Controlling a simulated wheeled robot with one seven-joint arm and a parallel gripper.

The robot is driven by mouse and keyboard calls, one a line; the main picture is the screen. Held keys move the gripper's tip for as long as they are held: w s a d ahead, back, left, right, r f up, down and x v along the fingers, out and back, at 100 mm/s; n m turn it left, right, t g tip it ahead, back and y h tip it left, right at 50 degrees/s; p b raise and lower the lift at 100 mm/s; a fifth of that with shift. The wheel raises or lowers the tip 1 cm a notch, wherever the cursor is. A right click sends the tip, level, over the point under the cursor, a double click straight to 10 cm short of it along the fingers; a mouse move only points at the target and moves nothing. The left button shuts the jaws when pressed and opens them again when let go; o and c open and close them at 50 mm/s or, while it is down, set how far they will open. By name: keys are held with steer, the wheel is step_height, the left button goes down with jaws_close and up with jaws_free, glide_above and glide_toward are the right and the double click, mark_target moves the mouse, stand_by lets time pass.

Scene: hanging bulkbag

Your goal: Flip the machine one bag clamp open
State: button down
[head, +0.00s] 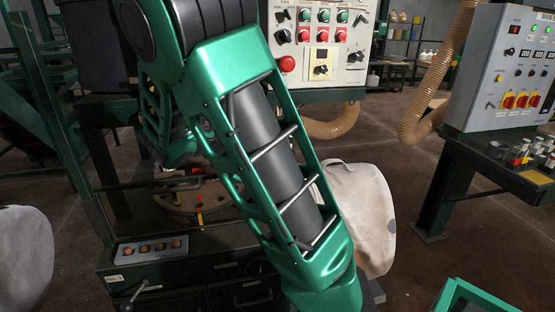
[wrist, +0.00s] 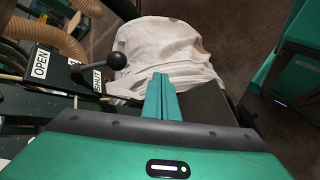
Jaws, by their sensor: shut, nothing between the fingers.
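The bag clamp lever (wrist: 98,66) has a black ball knob and shows in the wrist view on a dark plate at upper left. The plate bears an OPEN label (wrist: 41,63) and a SHUT label (wrist: 97,80). The lever points right, its knob on the SHUT side. A pale fabric bag (wrist: 160,45) hangs just beyond it; it also shows in the head view (head: 362,215), partly behind my arm. My gripper (wrist: 160,92) is shut and empty, to the right of and below the knob, apart from it in the picture. The head view does not show my fingertips.
A control panel (head: 325,45) stands behind my arm, and another control cabinet (head: 505,70) stands at right. A dark cabinet (head: 190,275) with a small lever marked No.1 is at lower left. Another pale bag (head: 22,255) is at far left. Open floor (head: 455,240) lies to the right.

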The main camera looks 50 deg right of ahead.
steer(key=w+a+r+n+h, duration=0.1)
steer(key=w+a+r+h, duration=0.1)
steer(key=w+r, duration=0.1)
steer(key=w+a+r+n+t+h, duration=0.1)
steer(key=w+r, duration=0.1)
steer(key=shift+n+h, duration=0.3)
steer(key=shift+h, duration=0.1)
steer(key=x, duration=1)
steer(key=shift+d+f, duration=0.1)
steer(key=shift+d, duration=0.05)
